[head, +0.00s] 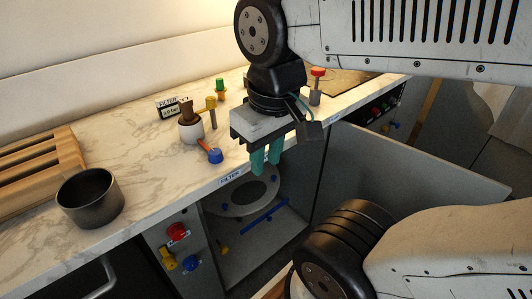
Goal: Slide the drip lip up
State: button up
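My gripper (266,164) hangs fingers down at the counter's front edge, above the open filter compartment. Its two green fingers are close together, and I see nothing between them; how far apart they are is hard to tell. A long blue strip (265,215) lies slantwise inside the compartment, below and apart from the fingers; it may be the drip lip, but I cannot tell. A grey ring with a dark round opening (232,208) sits behind the strip, partly hidden by the fingers. A "FILTER" label (231,180) is on the counter edge, left of the fingers.
An open grey door (415,170) stands to the right of the compartment. A dark metal cup (90,198) and wooden rack (35,170) are at left on the marble counter. A faucet (191,128) and blue-ended lever (214,156) stand near the gripper. Red, yellow and blue knobs (177,232) are at lower left.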

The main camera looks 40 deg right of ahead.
aim_at(267, 215)
jog(key=z, duration=2.3)
jog(key=k, duration=0.7)
jog(key=u, duration=2.1)
jog(key=i, duration=0.5)
